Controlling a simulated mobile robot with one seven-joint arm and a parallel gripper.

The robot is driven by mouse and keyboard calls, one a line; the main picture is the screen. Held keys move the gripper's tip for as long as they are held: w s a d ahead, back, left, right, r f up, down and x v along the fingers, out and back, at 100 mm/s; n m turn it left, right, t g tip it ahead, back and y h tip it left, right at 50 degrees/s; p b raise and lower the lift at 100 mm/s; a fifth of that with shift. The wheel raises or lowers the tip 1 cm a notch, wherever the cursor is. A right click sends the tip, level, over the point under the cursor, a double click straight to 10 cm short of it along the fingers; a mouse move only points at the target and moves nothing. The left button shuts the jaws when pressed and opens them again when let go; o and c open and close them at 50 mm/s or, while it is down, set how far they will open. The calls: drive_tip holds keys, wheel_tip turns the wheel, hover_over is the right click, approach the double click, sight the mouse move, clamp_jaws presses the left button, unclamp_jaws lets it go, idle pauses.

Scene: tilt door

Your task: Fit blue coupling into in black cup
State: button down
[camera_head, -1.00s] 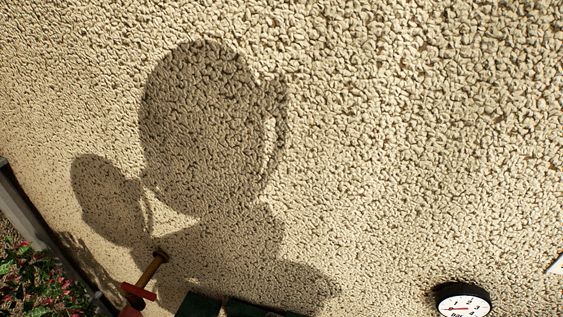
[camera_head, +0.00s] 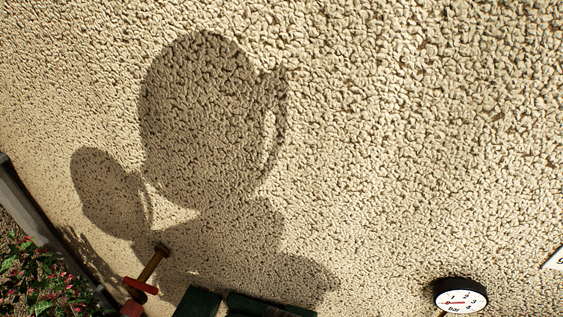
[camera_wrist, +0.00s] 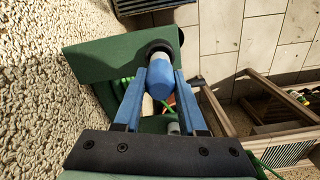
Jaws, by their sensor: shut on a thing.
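In the wrist view, my gripper (camera_wrist: 159,82) has blue fingers closed on either side of the blue coupling (camera_wrist: 160,87), which has a pale grey collar at its far end. The black cup (camera_wrist: 161,45) is a dark round ring at the edge of a green panel, directly beyond the coupling's collar. The collar overlaps the cup's ring in the picture; I cannot tell whether it is inside it or just in front. My gripper, the coupling and the cup do not show in the head view.
The green panel (camera_wrist: 105,60) lies just ahead of my fingers, with a green coiled hose (camera_wrist: 119,110) below. A rough wall (camera_wrist: 40,75) is close on the left. Wooden frames (camera_wrist: 255,98) stand on the right. The head view shows green boxes (camera_head: 268,305), a gauge (camera_head: 462,295) and a red-handled pipe (camera_head: 152,264).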

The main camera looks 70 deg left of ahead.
drive_tip(key=shift+f+b, duration=1.15)
drive_tip(key=shift+f, duration=1)
drive_tip(key=shift+c, duration=2)
unclamp_jaws()
